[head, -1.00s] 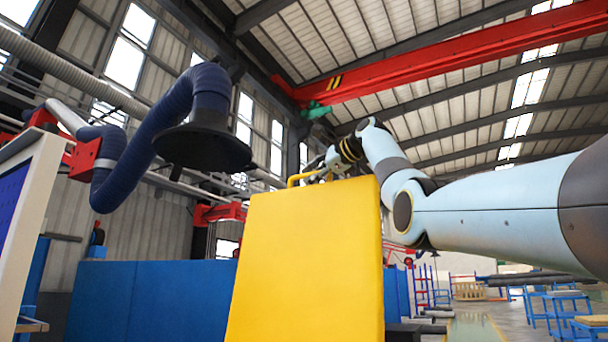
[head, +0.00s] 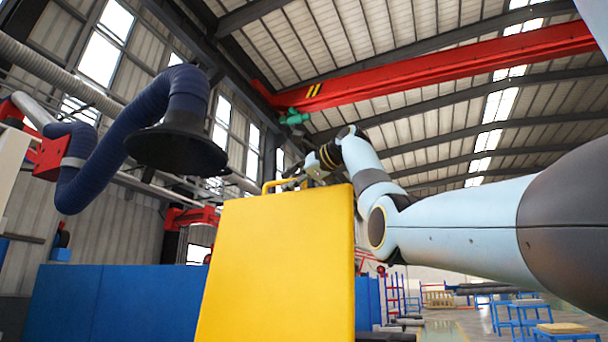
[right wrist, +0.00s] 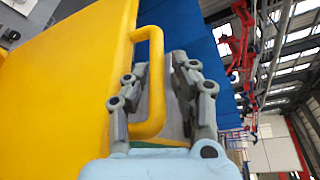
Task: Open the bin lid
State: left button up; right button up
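The yellow bin lid (head: 280,265) stands up as a tall flat panel in the middle of the head view; I cannot tell its exact tilt. It fills the left of the right wrist view (right wrist: 65,85). A yellow loop handle (right wrist: 156,75) sticks out from its edge; part of it also shows above the panel in the head view (head: 267,186). In the head view the gripper (head: 290,182) is partly hidden at the panel's top. My left gripper is not in view.
A dark blue extraction hose with a black hood (head: 178,148) hangs to the left of the panel. Blue partitions (head: 110,305) stand behind it. Blue stools (head: 520,312) and open floor (head: 440,330) lie at the right. The bin's body is not visible.

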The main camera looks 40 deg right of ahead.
jog(key=s+r, duration=0.1)
jog(key=s, duration=0.9)
jog(key=shift+s+d+r, duration=0.3)
jog(key=shift+d+r, duration=0.05)
jog(key=shift+d, duration=0.1)
